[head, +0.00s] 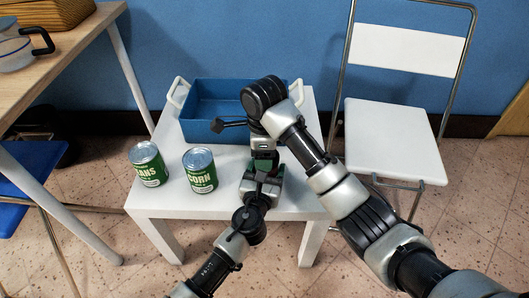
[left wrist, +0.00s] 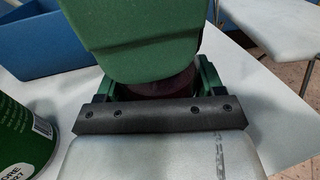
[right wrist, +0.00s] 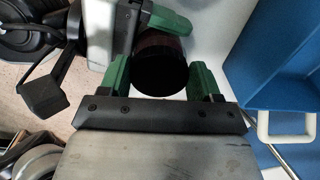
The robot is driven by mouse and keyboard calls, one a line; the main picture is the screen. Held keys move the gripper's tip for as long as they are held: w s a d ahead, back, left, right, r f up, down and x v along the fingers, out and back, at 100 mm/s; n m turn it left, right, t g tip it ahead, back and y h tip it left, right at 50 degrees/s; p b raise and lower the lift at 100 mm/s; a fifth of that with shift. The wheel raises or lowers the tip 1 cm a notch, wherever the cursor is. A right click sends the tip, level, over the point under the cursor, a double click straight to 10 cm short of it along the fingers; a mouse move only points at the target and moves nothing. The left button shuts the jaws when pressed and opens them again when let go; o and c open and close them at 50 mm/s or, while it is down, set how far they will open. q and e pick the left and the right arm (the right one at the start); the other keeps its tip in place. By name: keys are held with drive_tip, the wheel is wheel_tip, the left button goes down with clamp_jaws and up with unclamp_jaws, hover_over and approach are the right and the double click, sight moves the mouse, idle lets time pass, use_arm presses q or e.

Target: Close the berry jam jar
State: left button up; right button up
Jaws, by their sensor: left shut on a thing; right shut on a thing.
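The berry jam jar is a dark, reddish-brown cylinder (right wrist: 158,45) in the right wrist view, and a dark purplish part of it (left wrist: 178,84) shows in the left wrist view. It is mostly hidden in the head view. My left gripper (head: 264,172) is shut on the jar from the front, low over the table. My right gripper (head: 265,154) comes from above and is shut on the jar's dark round top, seen between its green fingers (right wrist: 160,82); this looks like the lid. I cannot tell whether the lid is seated.
A blue bin with white handles (head: 218,88) stands at the back of the white table (head: 222,207). A bean can (head: 148,164) and a corn can (head: 200,171) stand left of my grippers. A white folding chair (head: 394,128) is at the right.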

drive_tip(key=m, duration=0.5)
drive_tip(key=shift+w, duration=0.2)
drive_tip(key=o, duration=0.9)
drive_tip(key=shift+r, duration=0.1)
drive_tip(key=shift+d+r, duration=0.1)
drive_tip(key=shift+r, duration=2.05)
